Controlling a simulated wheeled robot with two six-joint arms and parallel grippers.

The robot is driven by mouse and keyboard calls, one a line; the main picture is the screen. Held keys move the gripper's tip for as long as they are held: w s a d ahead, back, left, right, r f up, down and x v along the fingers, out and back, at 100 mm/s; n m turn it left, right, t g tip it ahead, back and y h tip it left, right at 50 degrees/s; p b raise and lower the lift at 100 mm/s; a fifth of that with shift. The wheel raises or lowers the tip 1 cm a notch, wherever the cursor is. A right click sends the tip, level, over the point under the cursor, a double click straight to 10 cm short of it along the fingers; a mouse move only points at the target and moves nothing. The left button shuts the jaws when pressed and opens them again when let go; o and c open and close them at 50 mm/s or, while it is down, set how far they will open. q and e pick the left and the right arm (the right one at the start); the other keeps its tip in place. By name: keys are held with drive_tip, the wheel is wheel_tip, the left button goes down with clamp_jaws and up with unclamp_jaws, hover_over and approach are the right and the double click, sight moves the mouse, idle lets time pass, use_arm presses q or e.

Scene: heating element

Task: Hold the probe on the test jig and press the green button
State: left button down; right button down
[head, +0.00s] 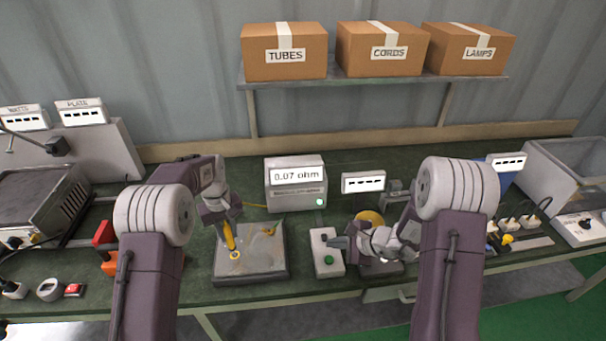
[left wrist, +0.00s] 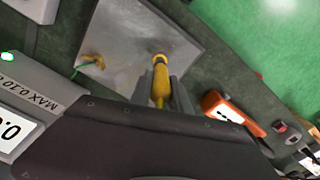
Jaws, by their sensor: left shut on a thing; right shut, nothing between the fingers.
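The yellow probe (head: 230,238) is held upright in my left gripper (head: 229,226), its lower end at a spot on the grey metal plate of the test jig (head: 262,268). In the left wrist view the probe (left wrist: 161,82) sits between the fingers, its tip end meeting the jig plate (left wrist: 130,30). A yellow clip (head: 268,230) is on the plate's far right corner. The green button (head: 328,259) is on a pale box (head: 319,238). My right gripper (head: 334,241) is shut and empty over that box, just behind the button; contact cannot be told.
A meter (head: 296,196) behind reads 0.07 ohm and shows a green light. A metal-cased device (head: 40,205) fills the far left. A crowded strip of plugs (head: 520,240) is at right.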

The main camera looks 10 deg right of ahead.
idle(0.6)
